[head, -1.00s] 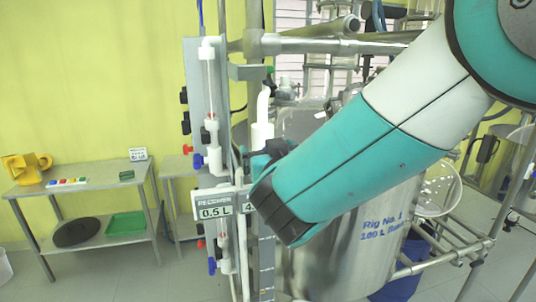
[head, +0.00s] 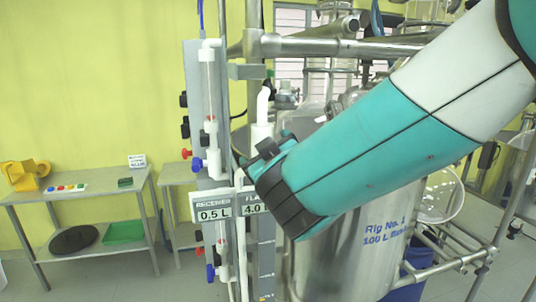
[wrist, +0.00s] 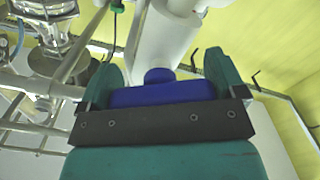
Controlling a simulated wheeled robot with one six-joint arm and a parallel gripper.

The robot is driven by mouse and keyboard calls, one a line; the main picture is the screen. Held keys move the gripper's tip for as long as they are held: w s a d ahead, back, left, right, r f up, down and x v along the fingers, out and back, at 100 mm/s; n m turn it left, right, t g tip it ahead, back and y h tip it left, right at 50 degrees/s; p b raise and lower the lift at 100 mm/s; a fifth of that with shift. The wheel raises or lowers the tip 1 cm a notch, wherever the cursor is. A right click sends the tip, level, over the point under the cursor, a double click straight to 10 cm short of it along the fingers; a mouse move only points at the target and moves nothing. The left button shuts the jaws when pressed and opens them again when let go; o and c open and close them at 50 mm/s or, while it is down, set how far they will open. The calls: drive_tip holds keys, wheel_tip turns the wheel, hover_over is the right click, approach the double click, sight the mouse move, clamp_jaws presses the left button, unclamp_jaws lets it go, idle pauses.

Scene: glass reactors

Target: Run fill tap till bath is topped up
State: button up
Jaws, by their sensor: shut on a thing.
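In the wrist view my gripper (wrist: 166,72) has its two teal fingers on either side of a blue tap handle (wrist: 160,93) and is shut on it. The handle sits against a white valve body (wrist: 165,40). In the head view my gripper (head: 268,148) is at the white pipe column in front of the bath, and my wrist hides the handle. The bath is a steel vessel (head: 352,262) marked Rig No. 1, 100 L; its water level is not visible. Two displays beside it read 0.5 L (head: 212,213) and 4.0 L (head: 255,206).
A panel (head: 197,100) with red and blue taps stands left of the column. Steel frame pipes (head: 330,47) cross above the bath. Open floor lies between.

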idle(0.3)
drive_tip(key=o, duration=0.6)
drive_tip(key=shift+o, duration=0.2)
drive_tip(key=shift+s, duration=0.15)
drive_tip(key=b+v, duration=0.9)
drive_tip(key=v, duration=0.8)
drive_tip(key=shift+b, duration=0.4)
drive_tip(key=shift+s+r, duration=0.1)
